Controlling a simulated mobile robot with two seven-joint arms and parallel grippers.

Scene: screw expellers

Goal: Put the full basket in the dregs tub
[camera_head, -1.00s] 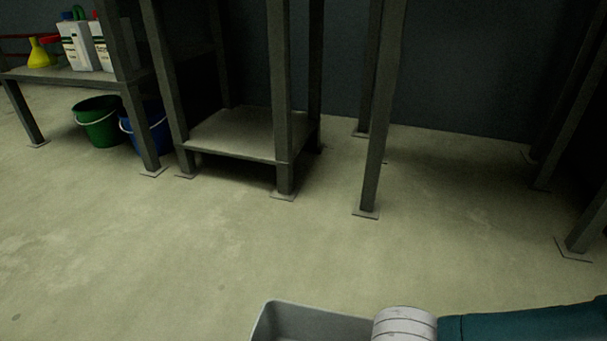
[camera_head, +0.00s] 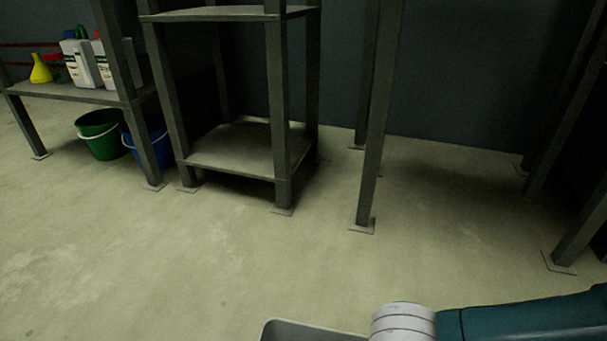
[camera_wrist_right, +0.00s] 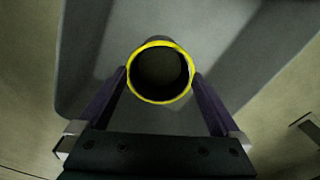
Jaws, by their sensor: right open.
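A dark round basket (camera_wrist_right: 160,98) with a yellow rim shows in the right wrist view, seen from its open end. Its inside is dark, so I cannot tell what it holds. My right gripper (camera_wrist_right: 160,76) is open, with one finger on each side of the basket near its rim. Behind the basket is the grey tub (camera_wrist_right: 90,60), whose corner (camera_head: 300,332) also shows at the bottom of the head view. I cannot tell whether the basket touches the tub's floor. My left gripper is not in view.
A metal shelf (camera_head: 245,150) and a workbench (camera_head: 70,92) with white jugs and a yellow funnel (camera_head: 41,70) stand along the wall. A green bucket (camera_head: 102,138) and a blue bucket (camera_head: 150,140) are under the bench. The floor (camera_head: 200,260) in front is clear.

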